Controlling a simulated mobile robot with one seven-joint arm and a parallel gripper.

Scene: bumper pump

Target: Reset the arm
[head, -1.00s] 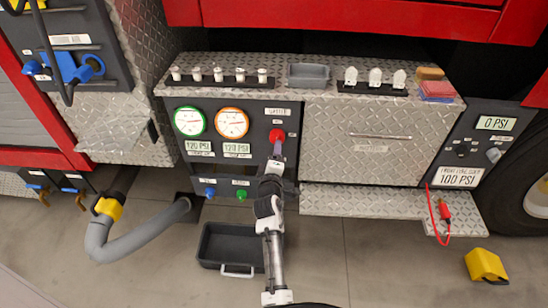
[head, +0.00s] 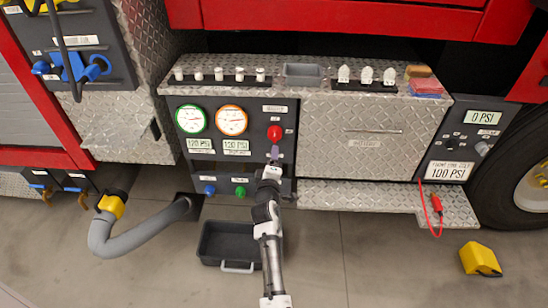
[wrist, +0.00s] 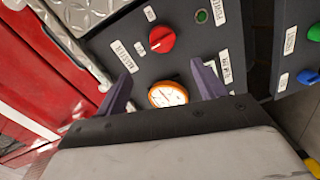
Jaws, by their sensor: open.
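My gripper (head: 274,152) is in front of the dark pump panel (head: 251,115), just below the red knob (head: 274,132) in the head view. Its purple fingers stand apart in the wrist view (wrist: 164,78) with nothing held between them. The red knob (wrist: 161,39) is beyond the fingertips there and looks clear of them. An orange-rimmed gauge (wrist: 168,95) shows between the fingers. My arm reaches up to the panel from the bottom of the head view.
A dark open bin (head: 228,243) stands on the floor left of my arm. Blue (head: 209,190) and green (head: 239,191) knobs are low on the panel. A grey hose (head: 140,236) lies at left, a yellow chock (head: 481,259) at right. A diamond-plate step (head: 380,200) juts out at right.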

